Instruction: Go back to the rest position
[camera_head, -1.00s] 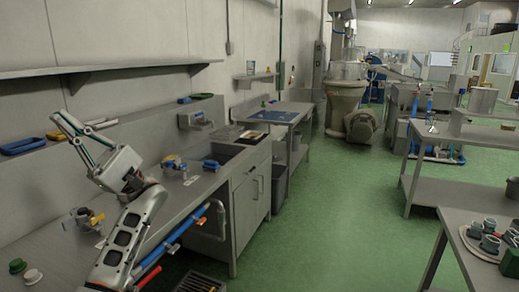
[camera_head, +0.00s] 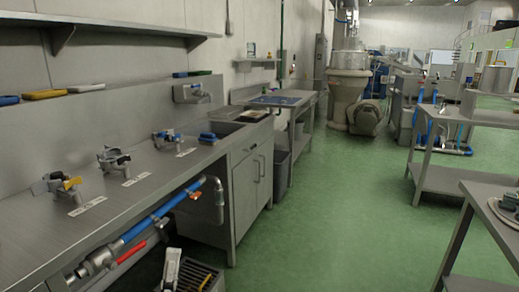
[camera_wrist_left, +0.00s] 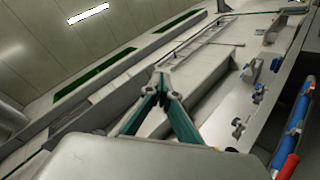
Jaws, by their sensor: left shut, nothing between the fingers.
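My left gripper (camera_wrist_left: 165,92) shows in the left wrist view, with its two green-sided fingers drawn together and nothing between them. It is in free air, and the bench and wall appear tilted behind it. In the head view only a small light and dark piece of what looks like my left arm shows at the bottom edge, below the bench front. My right gripper is in neither view now.
The steel bench (camera_head: 40,235) on the left carries several valve fittings, including one with a yellow handle (camera_head: 72,183). Green floor (camera_head: 330,220) is clear ahead. A steel table (camera_head: 497,225) stands at right.

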